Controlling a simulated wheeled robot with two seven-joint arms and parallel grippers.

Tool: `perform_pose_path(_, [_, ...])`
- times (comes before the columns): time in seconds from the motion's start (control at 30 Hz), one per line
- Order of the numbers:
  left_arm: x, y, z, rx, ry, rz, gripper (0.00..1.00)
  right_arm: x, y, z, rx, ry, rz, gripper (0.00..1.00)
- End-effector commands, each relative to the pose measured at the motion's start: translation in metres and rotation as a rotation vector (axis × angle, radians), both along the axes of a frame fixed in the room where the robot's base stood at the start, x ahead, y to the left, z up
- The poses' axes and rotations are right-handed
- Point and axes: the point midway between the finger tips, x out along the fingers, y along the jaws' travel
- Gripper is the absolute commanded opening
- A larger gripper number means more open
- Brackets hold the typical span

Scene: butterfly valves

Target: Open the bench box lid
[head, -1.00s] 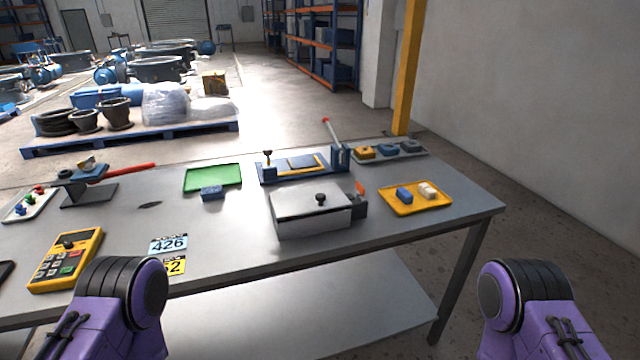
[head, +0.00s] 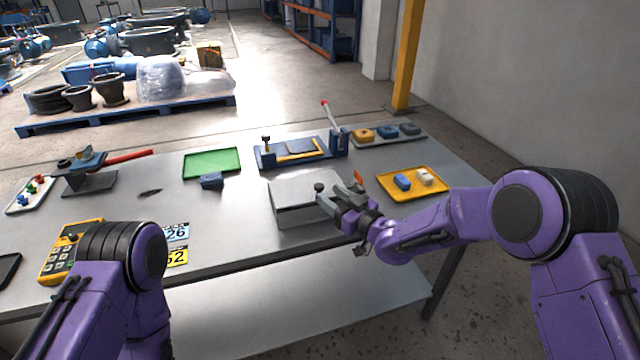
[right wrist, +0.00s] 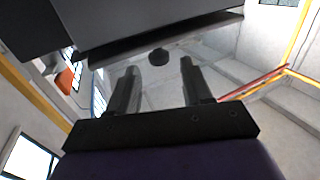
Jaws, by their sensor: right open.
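The bench box (head: 290,211) is a grey metal box on the workbench, with its flat lid (head: 295,187) down. My right gripper (head: 341,190) is open and empty, just right of the knob and close to the box's right end. In the right wrist view, the knob (right wrist: 159,57) shows beyond and between the two open fingers (right wrist: 157,80), apart from them. My left gripper is out of view; only part of the left arm shows.
A yellow tray (head: 388,190) with a blue and a pale block sits right of the box, near my right forearm. A blue clamp fixture (head: 270,160) with an upright red-tipped lever stands behind the box. A green tray (head: 212,161) lies at the back left.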

Motion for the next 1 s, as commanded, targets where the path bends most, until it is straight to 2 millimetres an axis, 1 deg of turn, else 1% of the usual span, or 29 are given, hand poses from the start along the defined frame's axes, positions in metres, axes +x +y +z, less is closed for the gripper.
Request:
perform_pose_path(0.03, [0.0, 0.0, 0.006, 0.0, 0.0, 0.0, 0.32, 0.009, 0.008, 0.002, -0.001, -0.001, 0.0, 0.49])
perform_pose_path(0.1, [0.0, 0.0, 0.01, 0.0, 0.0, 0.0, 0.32, 0.019, 0.017, 0.001, -0.001, 0.001, 0.0, 0.49])
perform_pose_path(0.23, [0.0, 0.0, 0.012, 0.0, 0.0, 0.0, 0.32, 0.034, 0.029, 0.0, -0.001, 0.002, 0.0, 0.49])
perform_pose_path(0.37, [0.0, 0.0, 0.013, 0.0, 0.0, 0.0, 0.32, 0.04, 0.034, -0.001, 0.001, 0.003, -0.002, 0.49])
perform_pose_path(0.6, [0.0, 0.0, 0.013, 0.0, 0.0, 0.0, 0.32, 0.041, 0.035, -0.001, 0.0, 0.004, -0.002, 0.49])
perform_pose_path(0.63, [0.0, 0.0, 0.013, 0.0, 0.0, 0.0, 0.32, 0.041, 0.035, -0.001, 0.0, 0.004, -0.002, 0.43])
perform_pose_path(0.67, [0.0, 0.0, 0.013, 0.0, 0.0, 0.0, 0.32, 0.041, 0.035, -0.001, 0.0, 0.004, -0.002, 0.33])
perform_pose_path(0.7, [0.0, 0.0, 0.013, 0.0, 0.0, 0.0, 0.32, 0.041, 0.035, -0.001, 0.0, 0.004, -0.002, 0.2])
perform_pose_path(0.77, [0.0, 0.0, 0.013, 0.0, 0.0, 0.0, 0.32, 0.041, 0.035, -0.001, 0.0, 0.004, -0.002, 0.01])
perform_pose_path(1.0, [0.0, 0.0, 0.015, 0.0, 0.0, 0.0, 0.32, 0.041, 0.035, 0.001, -0.001, 0.009, -0.002, 0.0])
